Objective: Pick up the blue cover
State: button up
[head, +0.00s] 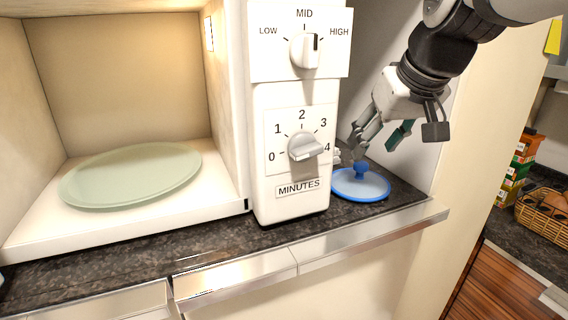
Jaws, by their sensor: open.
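The blue cover (371,187) is a round lid with a darker blue knob (361,170). It lies on the dark countertop just right of the microwave's control panel, and its left edge is partly hidden by the panel. My gripper (376,140) comes down from the upper right and hangs a little above and to the right of the knob. Its fingers are apart and hold nothing; they appear clear of the cover. One finger partly overlaps the other parts of the hand in this view.
The white microwave panel (292,198) with two dials stands close on the left. Its open chamber holds a pale green plate (130,175). A light wall (480,140) closes the right side. The metal counter edge (375,236) runs in front. A wicker basket (545,212) is far right.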

aim_at(362, 163)
jog(key=shift+x, duration=3.3)
jog(key=shift+s+f, duration=0.1)
jog(key=shift+s, duration=0.05)
grip_shut()
